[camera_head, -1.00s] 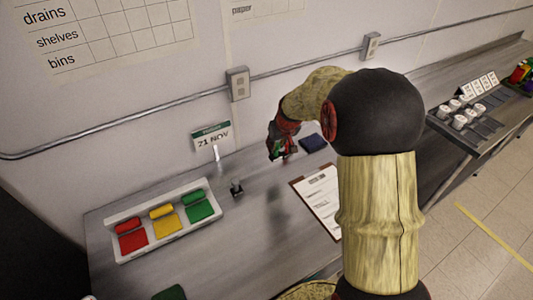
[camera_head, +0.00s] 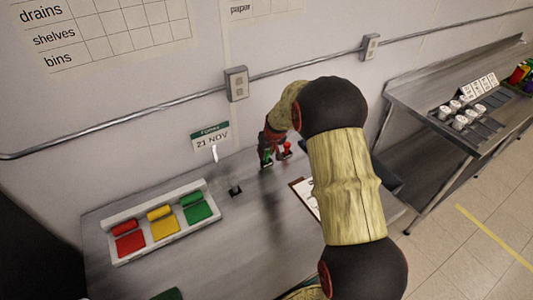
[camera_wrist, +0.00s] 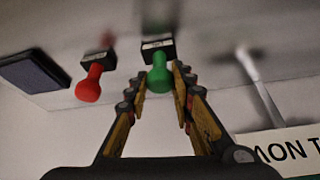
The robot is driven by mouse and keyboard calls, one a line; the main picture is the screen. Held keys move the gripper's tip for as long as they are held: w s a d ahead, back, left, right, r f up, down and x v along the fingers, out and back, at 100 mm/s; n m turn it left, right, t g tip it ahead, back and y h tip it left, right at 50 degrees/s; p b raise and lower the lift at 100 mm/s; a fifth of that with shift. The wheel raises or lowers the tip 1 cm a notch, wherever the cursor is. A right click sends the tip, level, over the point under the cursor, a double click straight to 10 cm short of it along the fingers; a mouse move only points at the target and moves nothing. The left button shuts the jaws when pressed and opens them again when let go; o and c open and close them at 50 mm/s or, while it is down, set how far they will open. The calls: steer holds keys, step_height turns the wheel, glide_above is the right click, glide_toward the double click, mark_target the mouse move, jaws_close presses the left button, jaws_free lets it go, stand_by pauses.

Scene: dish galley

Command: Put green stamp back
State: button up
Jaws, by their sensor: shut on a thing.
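The green stamp (camera_wrist: 158,76) has a round green handle and a dark block with a pale label. In the wrist view its handle is between the fingers of my gripper (camera_wrist: 160,112), which is shut on it. In the head view my gripper (camera_head: 270,148) is over the counter left of the clipboard, with the green stamp (camera_head: 266,157) partly visible. A dark shadow on the counter below suggests that it is held above the surface. The red stamp (camera_wrist: 90,82) is beside it, apart, and also shows in the head view (camera_head: 287,149).
A dark ink pad (camera_wrist: 37,70) lies beyond the red stamp. A small grey-knobbed item (camera_head: 235,190) stands left of my gripper. A calendar (camera_head: 211,137) is at the wall. The white tray (camera_head: 110,243) holds red, yellow and green pads. A clipboard (camera_head: 303,192) is partly behind my arm.

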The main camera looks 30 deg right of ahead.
steer(key=shift+f, duration=0.1)
steer(key=o, duration=0.9)
